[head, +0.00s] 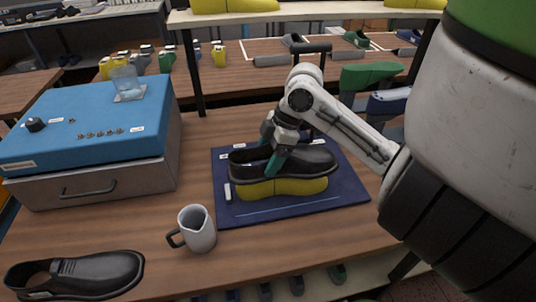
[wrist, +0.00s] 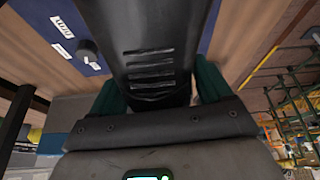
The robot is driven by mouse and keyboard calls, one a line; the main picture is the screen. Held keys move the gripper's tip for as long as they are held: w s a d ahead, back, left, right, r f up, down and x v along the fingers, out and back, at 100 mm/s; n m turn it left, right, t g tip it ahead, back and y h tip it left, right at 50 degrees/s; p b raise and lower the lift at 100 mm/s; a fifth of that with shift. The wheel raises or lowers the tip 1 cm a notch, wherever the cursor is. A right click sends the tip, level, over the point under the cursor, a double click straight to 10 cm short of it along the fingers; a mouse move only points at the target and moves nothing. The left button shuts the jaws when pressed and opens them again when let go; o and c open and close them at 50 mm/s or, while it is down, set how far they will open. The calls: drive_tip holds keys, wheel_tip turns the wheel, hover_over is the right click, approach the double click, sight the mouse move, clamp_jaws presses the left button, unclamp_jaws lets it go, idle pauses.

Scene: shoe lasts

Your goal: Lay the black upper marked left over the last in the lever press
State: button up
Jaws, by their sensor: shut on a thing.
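A black upper (head: 305,158) is in my gripper (head: 270,150), directly above the yellow last (head: 285,187) in the head view. Its lower edge meets or nearly meets the last; I cannot tell whether they touch. The gripper's two teal fingers are shut on the upper, one on each side, and the wrist view shows the upper (wrist: 150,55) between them. The lever press has a black handle (head: 312,47) behind the arm; its post is mostly hidden. A second black upper (head: 78,272) lies at the table's front left. I can read no left mark on either upper.
A blue mat (head: 300,208) lies under the last. A grey mug (head: 197,230) stands in front of the mat's left corner. A shelf (head: 290,14) spans the back.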

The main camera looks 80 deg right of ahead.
drive_tip(key=shift+f+b, duration=3.55)
drive_tip(key=shift+f, duration=0.25)
drive_tip(key=shift+f+b, duration=0.55)
drive_tip(key=shift+b, duration=0.05)
drive_tip(key=o, duration=1.5)
drive_tip(key=p+v, duration=0.1)
drive_tip(key=v, duration=1)
drive_tip(key=shift+s+f, duration=0.1)
